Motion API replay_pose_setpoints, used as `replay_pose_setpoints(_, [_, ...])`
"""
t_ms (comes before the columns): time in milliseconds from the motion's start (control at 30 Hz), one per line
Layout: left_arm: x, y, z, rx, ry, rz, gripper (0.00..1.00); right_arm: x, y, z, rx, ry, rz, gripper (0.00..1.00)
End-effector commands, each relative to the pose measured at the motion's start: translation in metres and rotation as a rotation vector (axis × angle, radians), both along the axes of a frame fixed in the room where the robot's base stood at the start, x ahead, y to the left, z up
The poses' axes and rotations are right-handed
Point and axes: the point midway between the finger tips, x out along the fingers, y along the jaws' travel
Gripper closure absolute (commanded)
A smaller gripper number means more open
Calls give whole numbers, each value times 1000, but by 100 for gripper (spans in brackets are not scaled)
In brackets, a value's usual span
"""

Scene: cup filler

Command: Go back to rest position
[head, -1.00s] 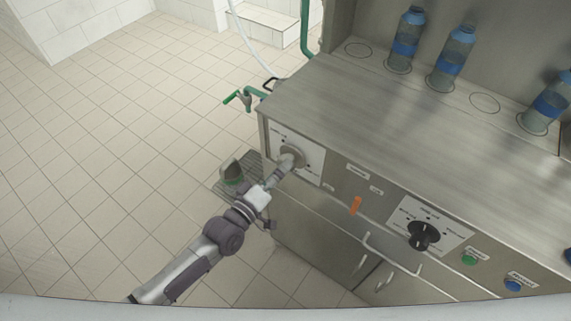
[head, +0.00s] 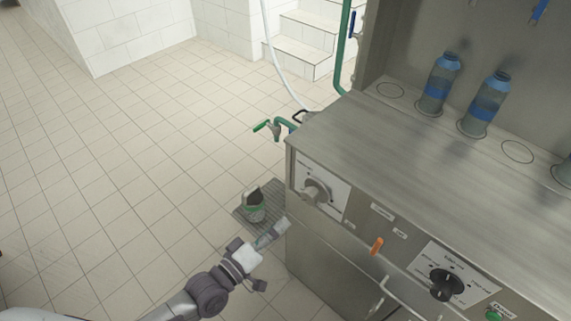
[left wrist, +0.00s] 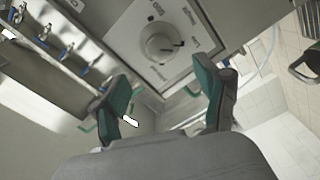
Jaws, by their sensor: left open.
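My left gripper (head: 274,234) is in front of the steel machine, low and to the left of its front panel. In the left wrist view the gripper (left wrist: 165,100) has its two green-padded fingers spread wide with nothing between them. The grey rotary knob (head: 316,191) on the white dial plate is up and to the right of the gripper, apart from it. The knob also shows beyond the fingers in the left wrist view (left wrist: 163,45). My right gripper is not in view.
The steel counter (head: 400,150) holds blue-labelled bottles (head: 438,84). The front panel has an orange switch (head: 377,245) and a black knob (head: 445,285). A green tap (head: 272,128) sticks out at the left end. A bucket (head: 254,205) stands on a floor grate. Tiled floor at left is clear.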

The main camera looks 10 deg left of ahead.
Motion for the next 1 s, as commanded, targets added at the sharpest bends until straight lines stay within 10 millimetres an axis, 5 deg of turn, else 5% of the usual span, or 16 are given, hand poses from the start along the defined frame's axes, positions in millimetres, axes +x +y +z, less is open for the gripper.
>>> replay_pose_setpoints(167, [1,1,-3,7,1,3,26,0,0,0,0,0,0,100])
replay_pose_setpoints(267, [4,8,-23,71,12,22,26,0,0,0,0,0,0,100])
replay_pose_setpoints(367, [6,26,-70,216,42,57,26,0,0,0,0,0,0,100])
replay_pose_setpoints(567, [-22,83,-206,630,190,82,26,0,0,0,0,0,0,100])
replay_pose_setpoints(667, [-58,111,-268,818,290,48,26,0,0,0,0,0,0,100])
replay_pose_setpoints(800, [-129,142,-343,1038,446,-53,26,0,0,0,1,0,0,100])
replay_pose_setpoints(1000, [-252,164,-414,1251,658,-278,26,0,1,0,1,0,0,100])
